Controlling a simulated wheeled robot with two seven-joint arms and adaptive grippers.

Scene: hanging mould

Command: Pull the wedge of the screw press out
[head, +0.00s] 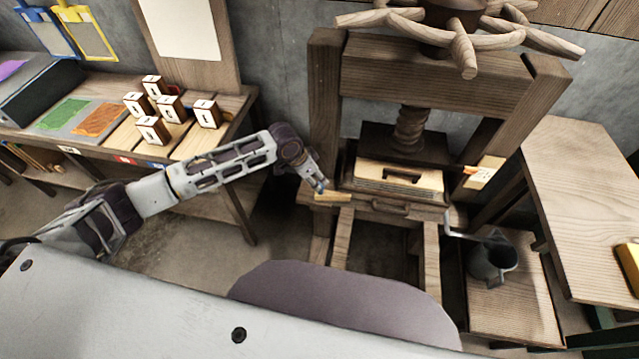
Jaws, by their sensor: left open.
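The wooden screw press (328,88) stands in the middle right, with its screw (410,128) and spoked wheel (468,52) on top. A pale wooden wedge (333,197) sticks out at the left end of the press bed, low on the frame. My left gripper (321,188) is open just above and beside this wedge; I cannot tell whether it touches it. A light mould block with a dark slot (372,172) sits under the dark press plate. My right gripper is not in view.
A workbench (112,150) with several small lettered blocks (152,130) stands at the left. A dark jug (490,262) stands on a low wooden platform at the right. A wooden table (575,175) is at the far right.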

